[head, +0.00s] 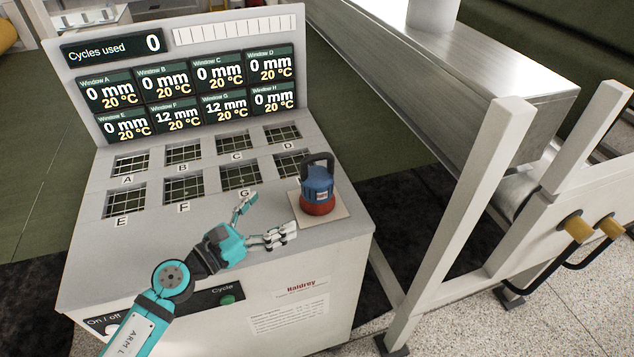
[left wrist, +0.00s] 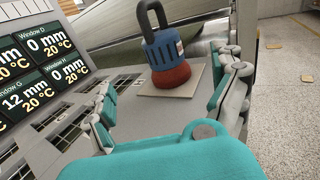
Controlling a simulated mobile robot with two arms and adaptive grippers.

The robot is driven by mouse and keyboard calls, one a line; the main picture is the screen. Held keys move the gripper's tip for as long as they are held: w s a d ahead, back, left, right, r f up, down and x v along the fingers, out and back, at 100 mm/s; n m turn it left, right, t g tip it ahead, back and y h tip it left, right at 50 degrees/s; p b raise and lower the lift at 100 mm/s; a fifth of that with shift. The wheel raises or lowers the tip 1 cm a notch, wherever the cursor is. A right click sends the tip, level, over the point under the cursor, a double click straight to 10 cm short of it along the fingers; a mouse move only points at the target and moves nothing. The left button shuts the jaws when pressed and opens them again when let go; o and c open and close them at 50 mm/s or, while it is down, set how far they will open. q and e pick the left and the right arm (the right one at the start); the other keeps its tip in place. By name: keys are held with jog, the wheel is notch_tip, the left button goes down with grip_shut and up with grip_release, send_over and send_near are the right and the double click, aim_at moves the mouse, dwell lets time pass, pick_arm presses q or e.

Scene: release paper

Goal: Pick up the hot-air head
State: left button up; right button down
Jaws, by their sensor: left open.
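The hot-air head (head: 318,188) is a blue cylinder with a red lower band and a dark loop handle on top. It stands upright on a pale square pad (head: 337,213) at the right end of the machine top. In the left wrist view the hot-air head (left wrist: 166,56) stands ahead, beyond the fingers. My left gripper (head: 262,220) is open and empty, just left of the hot-air head and apart from it. Its fingers (left wrist: 165,95) also show spread in the left wrist view. My right gripper is not in view.
The machine top (head: 90,205) has several gridded windows labelled A to G and more. A display panel (head: 180,75) stands behind them, with windows F and G at 12 mm. A metal conveyor frame (head: 460,190) with white posts stands close on the right.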

aim_at(304, 189)
pick_arm(q)
jog(key=p+x, duration=0.1)
jog(key=x, duration=0.6)
jog(key=shift+w+d, duration=0.15)
jog(key=shift+w, duration=0.1)
jog(key=x, duration=0.2)
jog(key=p+x, duration=0.1)
jog(key=x, duration=0.3)
jog(key=shift+s+d+f, duration=0.1)
jog(key=shift+d+f, duration=0.2)
jog(key=shift+d, duration=0.05)
jog(key=shift+a, duration=0.1)
jog(key=shift+c, duration=0.7)
jog(key=c, duration=1.6)
jog(key=shift+r, duration=0.25)
jog(key=shift+c, duration=0.3)
